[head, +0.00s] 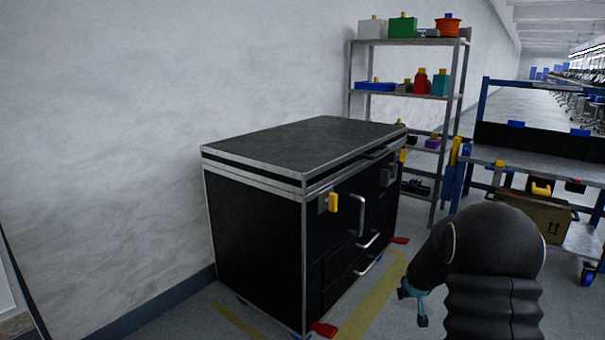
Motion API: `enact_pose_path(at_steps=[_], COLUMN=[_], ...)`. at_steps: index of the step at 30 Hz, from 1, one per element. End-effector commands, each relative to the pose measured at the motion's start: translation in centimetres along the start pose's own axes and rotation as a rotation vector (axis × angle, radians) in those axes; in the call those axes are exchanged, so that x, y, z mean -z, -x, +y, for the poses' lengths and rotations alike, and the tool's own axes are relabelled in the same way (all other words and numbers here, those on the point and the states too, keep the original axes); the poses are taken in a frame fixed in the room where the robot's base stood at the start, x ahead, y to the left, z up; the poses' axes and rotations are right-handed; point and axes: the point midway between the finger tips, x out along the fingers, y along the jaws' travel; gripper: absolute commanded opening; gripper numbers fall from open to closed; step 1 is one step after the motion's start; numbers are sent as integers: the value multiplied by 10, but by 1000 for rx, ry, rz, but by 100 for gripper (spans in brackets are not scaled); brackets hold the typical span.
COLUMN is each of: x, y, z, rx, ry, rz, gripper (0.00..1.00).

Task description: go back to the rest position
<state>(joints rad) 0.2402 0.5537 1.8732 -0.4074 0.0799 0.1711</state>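My arm shows at the lower right of the head view as a dark, rounded link above a ribbed section. A small teal and dark part at its left may belong to my gripper, but its fingers cannot be made out. I cannot tell whether it is open or shut, or whether it holds anything. It appears in front of the floor, to the right of a black cabinet (255,235).
A blue-framed workbench (540,158) stands at right, with a cardboard box (535,216) below. Yellow-striped floor (370,303) lies beside the cabinet.

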Motion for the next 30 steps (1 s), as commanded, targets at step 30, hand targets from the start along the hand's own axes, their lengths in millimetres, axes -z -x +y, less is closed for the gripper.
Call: enact_pose_path(at_steps=[30], x=[-196], y=[373], z=[-86], rx=[137], ry=[-63], rz=[-386], gripper=[47])
